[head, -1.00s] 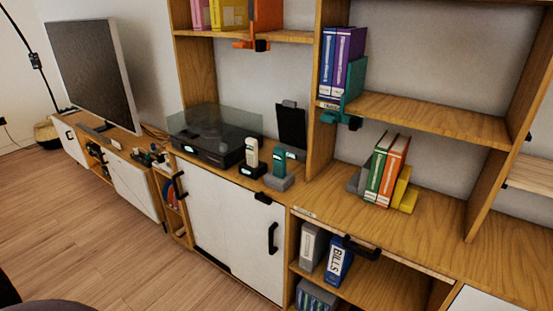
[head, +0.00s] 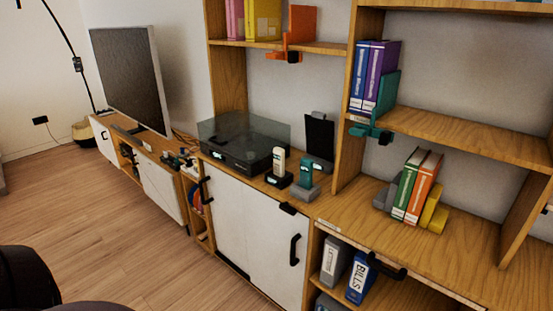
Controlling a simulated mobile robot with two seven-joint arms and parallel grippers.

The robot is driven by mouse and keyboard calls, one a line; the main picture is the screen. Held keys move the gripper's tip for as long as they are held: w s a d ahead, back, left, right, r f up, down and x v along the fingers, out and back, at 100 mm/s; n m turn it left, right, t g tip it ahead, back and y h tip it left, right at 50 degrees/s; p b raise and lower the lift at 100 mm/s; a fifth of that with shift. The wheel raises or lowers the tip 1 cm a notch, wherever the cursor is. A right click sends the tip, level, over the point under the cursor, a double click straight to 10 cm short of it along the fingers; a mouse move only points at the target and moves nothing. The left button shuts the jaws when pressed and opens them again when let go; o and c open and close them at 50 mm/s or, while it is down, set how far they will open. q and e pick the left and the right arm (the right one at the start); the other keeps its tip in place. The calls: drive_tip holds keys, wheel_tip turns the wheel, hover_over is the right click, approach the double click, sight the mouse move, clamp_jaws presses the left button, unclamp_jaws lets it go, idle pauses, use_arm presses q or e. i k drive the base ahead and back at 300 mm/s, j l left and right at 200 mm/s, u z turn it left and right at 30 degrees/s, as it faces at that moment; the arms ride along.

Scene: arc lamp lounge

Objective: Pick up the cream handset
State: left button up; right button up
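The cream handset (head: 280,162) stands upright in a black base (head: 279,180) on the wooden cabinet top, in the middle of the head view. A teal handset (head: 306,172) stands in a grey base (head: 305,191) just to its right. Neither of my grippers shows in the head view.
A turntable with a clear lid (head: 245,145) is left of the handsets. A black tablet-like panel (head: 319,138) leans behind them. Books with yellow and grey bookends (head: 434,208) stand to the right. Black handles (head: 294,250) stick out from the cabinet front. The floor (head: 130,240) before it is clear.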

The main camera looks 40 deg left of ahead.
sight(279, 154)
drive_tip(key=u, duration=1.3)
drive_tip(key=i+j+z, duration=0.2)
drive_tip(key=z, duration=0.25)
drive_tip(key=i+j+z, duration=0.1)
drive_tip(key=j+z, duration=0.35)
drive_tip(key=i+j+z, duration=0.1)
drive_tip(key=j, duration=0.3)
drive_tip(key=i+j, duration=0.15)
drive_tip(key=j, duration=0.25)
drive_tip(key=i+j+z, duration=0.15)
drive_tip(key=j, duration=0.25)
drive_tip(key=j+z, duration=0.1)
drive_tip(key=j, duration=0.3)
